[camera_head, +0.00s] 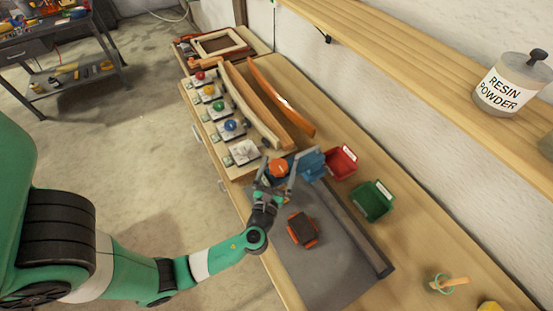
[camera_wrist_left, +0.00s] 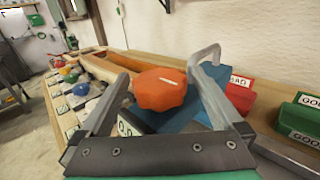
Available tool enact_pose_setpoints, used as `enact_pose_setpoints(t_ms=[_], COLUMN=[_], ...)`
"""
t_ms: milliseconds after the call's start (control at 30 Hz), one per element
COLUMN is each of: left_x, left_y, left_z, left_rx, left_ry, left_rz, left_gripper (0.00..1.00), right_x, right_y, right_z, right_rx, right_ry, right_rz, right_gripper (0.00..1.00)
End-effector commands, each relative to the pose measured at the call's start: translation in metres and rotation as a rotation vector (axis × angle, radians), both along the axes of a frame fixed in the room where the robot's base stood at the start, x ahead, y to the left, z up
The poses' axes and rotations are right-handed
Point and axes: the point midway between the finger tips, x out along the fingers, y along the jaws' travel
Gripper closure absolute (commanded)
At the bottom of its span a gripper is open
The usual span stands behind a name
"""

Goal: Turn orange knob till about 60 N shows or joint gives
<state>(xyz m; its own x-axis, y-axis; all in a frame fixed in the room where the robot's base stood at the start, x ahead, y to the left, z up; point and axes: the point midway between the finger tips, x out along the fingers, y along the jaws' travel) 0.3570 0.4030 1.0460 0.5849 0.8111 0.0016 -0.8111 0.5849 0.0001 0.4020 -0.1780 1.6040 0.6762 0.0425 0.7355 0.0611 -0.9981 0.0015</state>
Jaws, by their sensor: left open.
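The orange knob (camera_head: 278,168) sits on a blue device (camera_head: 311,164) at the front end of the lath row. In the left wrist view the knob (camera_wrist_left: 160,89) is lobed, with a pale mark on top. My left gripper (camera_head: 279,160) is open, with one finger on each side of the knob; in the wrist view a gap shows at least on the right side. A dark display (camera_wrist_left: 126,127) below the knob is partly hidden, so its reading is unclear. My right gripper is not in view.
A red bin (camera_head: 341,162) and a green bin (camera_head: 372,200) stand right of the blue device. An orange-and-black object (camera_head: 302,230) lies on the grey mat (camera_head: 335,270). Bent laths (camera_head: 280,95) and small coloured knobs (camera_head: 230,124) lie beyond. A shelf overhangs the bench.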

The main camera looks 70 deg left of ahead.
Motion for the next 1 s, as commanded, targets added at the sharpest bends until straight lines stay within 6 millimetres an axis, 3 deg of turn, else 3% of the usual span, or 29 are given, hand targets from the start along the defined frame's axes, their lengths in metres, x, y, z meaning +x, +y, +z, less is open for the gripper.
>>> enact_pose_setpoints(t_ms=[300,767,1000], left_x=[0.0005,0.0004,0.0000], left_y=[0.0016,0.0016,0.0020], left_z=[0.0002,0.0001,0.0005], left_rx=[0.000,0.000,0.000], left_ry=[0.000,0.000,0.000], left_rz=[0.001,0.001,-0.015], left_gripper=[0.02,0.84,0.84], right_x=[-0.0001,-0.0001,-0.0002], right_y=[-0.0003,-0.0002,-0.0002], right_z=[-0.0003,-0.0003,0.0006], right_rx=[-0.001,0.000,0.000], right_ry=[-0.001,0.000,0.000], right_rz=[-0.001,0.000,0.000], right_gripper=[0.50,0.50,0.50])
